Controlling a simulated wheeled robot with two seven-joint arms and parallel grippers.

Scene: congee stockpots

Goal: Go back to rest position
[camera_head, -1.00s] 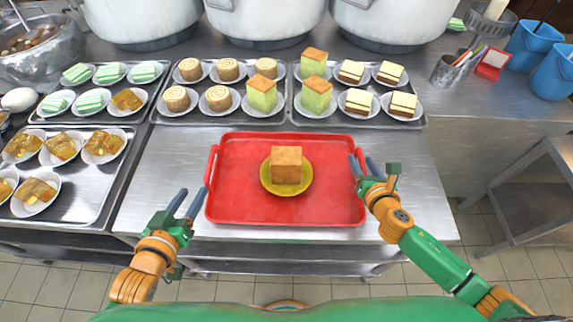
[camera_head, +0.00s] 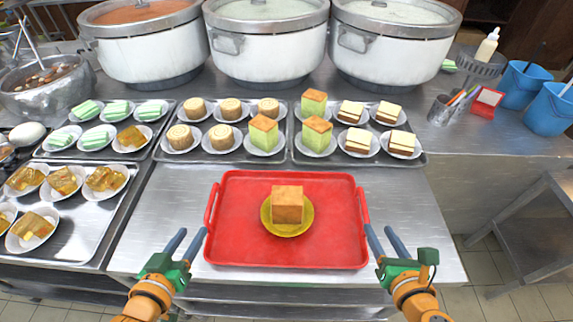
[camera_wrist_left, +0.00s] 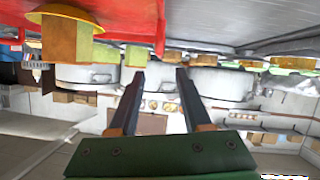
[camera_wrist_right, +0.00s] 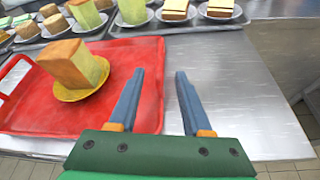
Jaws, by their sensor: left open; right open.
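A red tray (camera_head: 235,254) lies on the steel counter in front of me. A yellow plate (camera_head: 287,231) with a square brown-topped cake (camera_head: 288,205) stands in its middle. My left gripper (camera_head: 190,236) is open and empty, left of the tray's lower left side. My right gripper (camera_head: 385,232) is open and empty, right of the tray's right handle. The left wrist view looks tilted, with the tray (camera_wrist_left: 140,14) at its top. The right wrist view shows the open fingers (camera_wrist_right: 158,95) beside the tray's right edge, with the cake (camera_wrist_right: 72,63) further left.
Metal trays (camera_head: 112,222) with plated cakes and sweets stand left of and behind the red tray. Three large stockpots (camera_head: 268,62) stand at the back. A pen cup (camera_head: 440,110) and blue buckets (camera_head: 521,88) are at right. Bare counter flanks the red tray.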

